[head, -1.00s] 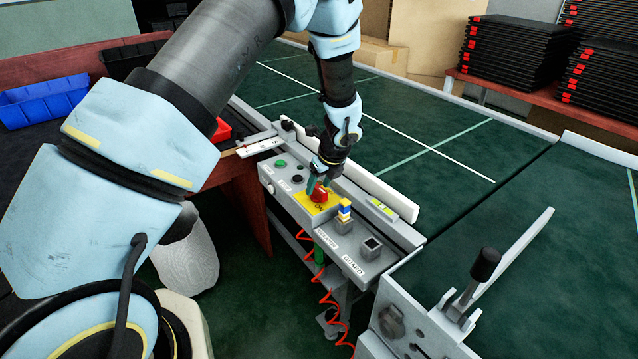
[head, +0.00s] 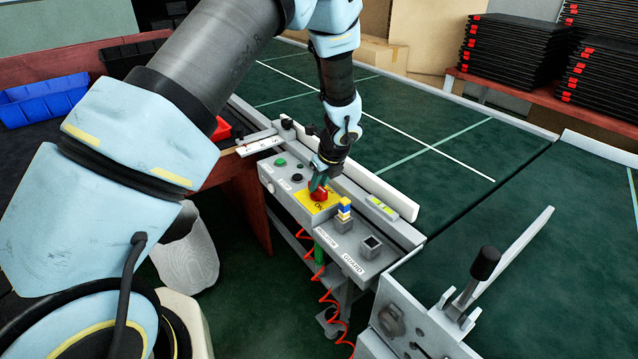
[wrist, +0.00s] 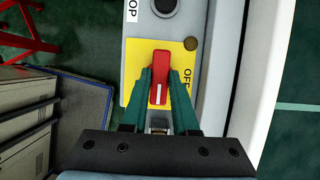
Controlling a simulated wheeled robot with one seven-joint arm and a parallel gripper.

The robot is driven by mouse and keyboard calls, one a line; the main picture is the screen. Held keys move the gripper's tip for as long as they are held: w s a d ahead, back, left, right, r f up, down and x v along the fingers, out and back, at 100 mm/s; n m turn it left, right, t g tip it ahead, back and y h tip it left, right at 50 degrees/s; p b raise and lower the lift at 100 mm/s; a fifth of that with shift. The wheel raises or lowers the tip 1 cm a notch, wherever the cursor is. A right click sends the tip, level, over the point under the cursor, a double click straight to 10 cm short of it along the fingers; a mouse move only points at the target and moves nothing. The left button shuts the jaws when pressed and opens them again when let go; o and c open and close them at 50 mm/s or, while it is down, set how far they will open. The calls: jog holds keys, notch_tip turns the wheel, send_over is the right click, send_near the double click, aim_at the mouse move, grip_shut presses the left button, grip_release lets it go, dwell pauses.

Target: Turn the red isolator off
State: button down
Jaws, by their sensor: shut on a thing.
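The red isolator (head: 319,195) is a rotary handle on a yellow plate, set on the grey control panel. My gripper (head: 318,184) reaches down onto it from above. In the wrist view the red handle (wrist: 158,58) lies lengthwise between the two green fingers of my gripper (wrist: 160,76), which are shut on its sides.
A white guide rail (head: 375,185) runs close behind. The green conveyor belt (head: 400,120) is clear.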

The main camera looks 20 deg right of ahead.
jog(key=shift+n, duration=0.3)
jog(key=n, duration=0.2)
jog(key=n+y, duration=0.1)
jog(key=shift+d+n+g+y, duration=0.15)
jog(key=shift+n+g+y, duration=0.15)
jog(key=shift+n, duration=0.1)
jog(key=n+g+y, duration=0.1)
jog(key=n, duration=0.3)
jog(key=shift+w+f, duration=0.1)
jog(key=shift+w, duration=0.05)
jog(key=n+g+b, duration=0.1)
jog(key=n, duration=0.1)
jog(key=n+g+y, duration=0.1)
jog(key=n, duration=0.2)
jog(key=shift+w+d+b, duration=0.1)
jog(key=shift+b, duration=0.25)
jog(key=shift+w+n+g+b, duration=0.1)
jog(key=shift+n+g+b, duration=0.6)
jog(key=shift+n, duration=1.5)
jog(key=shift+g, duration=0.3)
jog(key=c, duration=0.7)
grip_release()
